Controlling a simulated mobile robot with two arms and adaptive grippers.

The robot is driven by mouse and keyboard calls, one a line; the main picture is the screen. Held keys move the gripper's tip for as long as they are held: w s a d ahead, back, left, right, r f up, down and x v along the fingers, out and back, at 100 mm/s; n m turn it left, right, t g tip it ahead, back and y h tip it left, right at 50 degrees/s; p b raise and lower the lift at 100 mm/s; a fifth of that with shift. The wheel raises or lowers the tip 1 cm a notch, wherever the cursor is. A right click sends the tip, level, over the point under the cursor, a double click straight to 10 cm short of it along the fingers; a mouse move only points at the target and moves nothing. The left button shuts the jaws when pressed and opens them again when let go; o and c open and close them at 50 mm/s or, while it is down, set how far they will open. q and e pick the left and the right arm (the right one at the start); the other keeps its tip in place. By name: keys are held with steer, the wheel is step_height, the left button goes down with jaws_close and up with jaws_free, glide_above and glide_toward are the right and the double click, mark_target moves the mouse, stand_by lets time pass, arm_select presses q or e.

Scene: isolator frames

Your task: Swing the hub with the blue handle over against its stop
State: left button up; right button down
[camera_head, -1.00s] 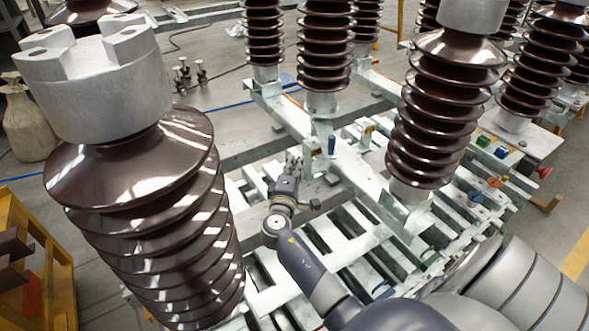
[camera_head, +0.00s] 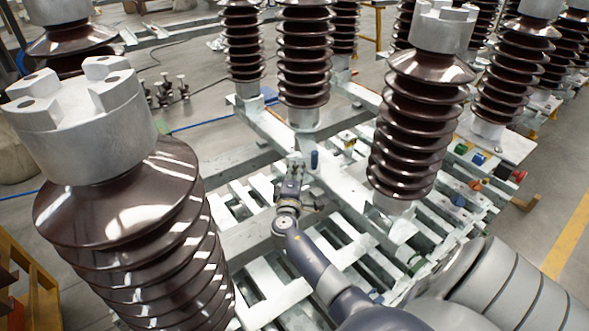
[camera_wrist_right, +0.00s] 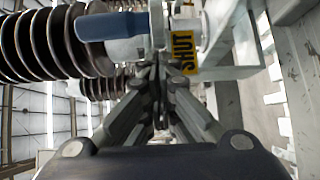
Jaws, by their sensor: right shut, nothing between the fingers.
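The blue handle (camera_head: 314,160) stands up from the pale steel frame near the middle of the head view. In the right wrist view the blue handle (camera_wrist_right: 112,25) lies across the upper left, and its inner end meets a grey hub (camera_wrist_right: 128,49). A yellow tag reading SHUT (camera_wrist_right: 185,55) is beside the hub. My right gripper (camera_head: 294,162) is just left of the handle in the head view. In the wrist view its fingers (camera_wrist_right: 160,75) are shut and empty, with tips close to the hub; contact cannot be told. My left gripper is out of view.
Large brown ribbed insulators stand around the work spot, one at the near left (camera_head: 125,215) and one at the right (camera_head: 418,125). A slatted pale frame (camera_head: 262,285) lies below my right arm. Colored fittings (camera_head: 478,159) sit on the frame at the right.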

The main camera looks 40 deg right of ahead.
steer(key=s+d+n+t+y+b, duration=0.2)
steer(key=s+d+n+t+y, duration=0.1)
steer(key=s+d, duration=0.2)
steer(key=shift+s+d+y, duration=0.25)
steer(key=shift+d+y, duration=0.05)
steer(key=shift+d, duration=0.7)
